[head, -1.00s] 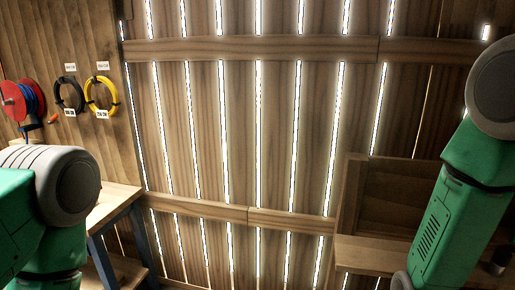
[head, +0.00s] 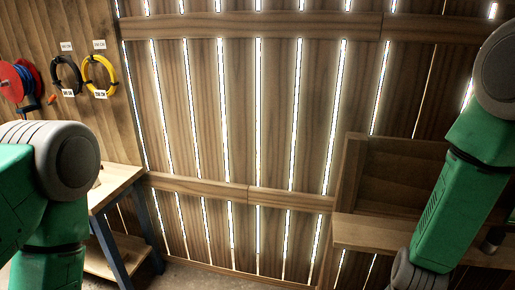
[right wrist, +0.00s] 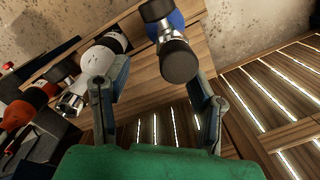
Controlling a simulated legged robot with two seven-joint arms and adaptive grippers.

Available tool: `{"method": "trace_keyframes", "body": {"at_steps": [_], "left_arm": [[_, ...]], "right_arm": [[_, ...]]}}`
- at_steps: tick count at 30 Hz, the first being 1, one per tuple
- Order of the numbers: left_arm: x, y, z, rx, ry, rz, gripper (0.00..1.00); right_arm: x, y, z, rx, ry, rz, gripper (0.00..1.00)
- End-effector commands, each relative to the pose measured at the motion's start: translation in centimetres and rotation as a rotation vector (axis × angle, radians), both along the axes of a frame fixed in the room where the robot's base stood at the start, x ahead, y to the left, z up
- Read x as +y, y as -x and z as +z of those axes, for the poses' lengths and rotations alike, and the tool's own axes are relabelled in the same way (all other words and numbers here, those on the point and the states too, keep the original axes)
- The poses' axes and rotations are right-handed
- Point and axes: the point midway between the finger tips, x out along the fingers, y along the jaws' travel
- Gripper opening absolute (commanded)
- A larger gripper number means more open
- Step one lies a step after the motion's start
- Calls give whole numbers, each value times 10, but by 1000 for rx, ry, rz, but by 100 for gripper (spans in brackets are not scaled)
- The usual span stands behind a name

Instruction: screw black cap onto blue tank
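In the right wrist view, a blue body (right wrist: 175,20) shows at the top, partly cut off, with a dark cylindrical piece (right wrist: 179,62) at its near end. I cannot tell for sure whether these are the tank and the cap. My right gripper (right wrist: 158,66) has its two fingers wide apart and nothing is held between them. The dark piece appears between the fingers, nearer the right one; the distance is unclear. In the head view, a small dark cylinder (head: 492,240) stands on the shelf at right. My left gripper is out of view.
The wooden shelf (head: 385,233) juts from the slatted wall at right. A workbench (head: 118,184) stands at left, below hanging black (head: 55,70) and yellow hoses (head: 88,82).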

Motion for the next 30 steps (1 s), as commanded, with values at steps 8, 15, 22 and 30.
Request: {"method": "trace_keyframes", "body": {"at_steps": [8, 15, 22, 30], "left_arm": [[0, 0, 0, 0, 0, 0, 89], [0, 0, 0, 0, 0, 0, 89], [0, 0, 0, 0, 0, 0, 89], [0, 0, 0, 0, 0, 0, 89]], "right_arm": [[0, 0, 0, -1, 1, 4, 62], [0, -1, 6, -2, 1, 6, 62], [0, -1, 33, -3, 2, 7, 62], [0, -1, 51, -1, 1, 6, 62]]}}
